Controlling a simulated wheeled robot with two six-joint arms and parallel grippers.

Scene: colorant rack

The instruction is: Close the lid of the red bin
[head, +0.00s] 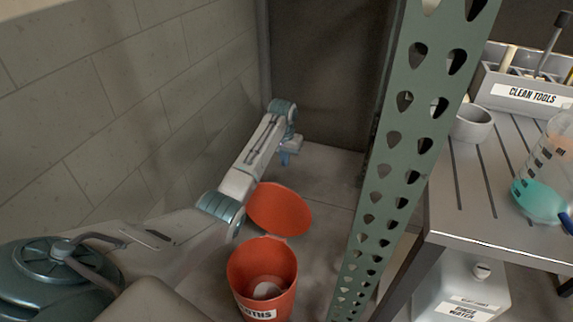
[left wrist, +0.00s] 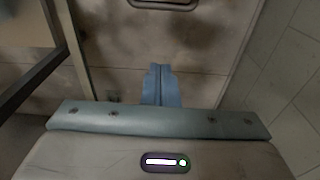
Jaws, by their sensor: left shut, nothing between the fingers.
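The red bin (head: 247,284) stands on the floor in the lower middle of the head view, with part of a label visible on its front. Its red lid (head: 279,209) is open, tipped back behind the bin's rim. Something pale lies inside the bin. My left gripper (head: 285,158) is beyond the lid, near the back wall, with my arm reaching past the bin's left side. It is shut and empty; its blue fingers (left wrist: 161,84) are together in the left wrist view. It appears apart from the lid. My right gripper is not in view.
A green perforated post (head: 383,175) rises close to the right of the bin. Beyond it are a slatted metal table (head: 470,190) with a clean-tools box (head: 523,96) and a white container (head: 462,289) underneath. A block wall (head: 160,90) bounds the left side.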

